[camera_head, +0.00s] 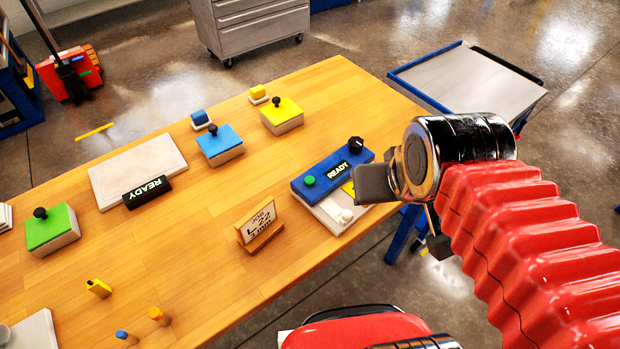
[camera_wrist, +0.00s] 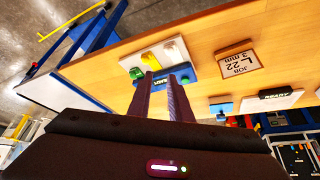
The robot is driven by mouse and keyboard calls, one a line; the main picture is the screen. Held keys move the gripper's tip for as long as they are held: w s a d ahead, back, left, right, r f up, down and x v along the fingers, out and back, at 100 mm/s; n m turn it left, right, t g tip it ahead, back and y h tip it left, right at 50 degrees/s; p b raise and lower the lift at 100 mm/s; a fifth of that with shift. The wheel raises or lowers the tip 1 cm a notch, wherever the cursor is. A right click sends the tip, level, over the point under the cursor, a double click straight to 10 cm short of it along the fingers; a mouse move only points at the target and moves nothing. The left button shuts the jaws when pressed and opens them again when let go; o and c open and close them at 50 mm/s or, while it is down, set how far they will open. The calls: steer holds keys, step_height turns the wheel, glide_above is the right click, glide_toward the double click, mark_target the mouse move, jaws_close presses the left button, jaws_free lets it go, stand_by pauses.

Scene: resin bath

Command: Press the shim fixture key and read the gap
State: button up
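A blue and white device (camera_head: 318,184) with a lit READY display stands near the table's right end. It has a green button (camera_head: 309,181), a black knob (camera_head: 355,144), a yellow patch and a white knob (camera_head: 345,216). My gripper (camera_head: 374,184) hangs close by on its right, covering part of it in the head view. In the wrist view, my two fingers (camera_wrist: 161,76) are apart with nothing visible between them and point towards the device; contact cannot be told. A second READY display (camera_head: 147,191) sits on a pale plate (camera_head: 130,166) further left. Which unit is the shim fixture is not labelled.
A job card (camera_head: 258,224) reading L 22, 3 mm stands on the wooden table (camera_head: 200,260). Blue (camera_head: 219,144), yellow (camera_head: 282,115) and green (camera_head: 52,228) knobbed blocks stand around. A blue-framed cart (camera_head: 465,80) is beyond the table. The table's middle is mostly clear.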

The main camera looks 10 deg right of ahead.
jaws_close()
stand_by(1.1)
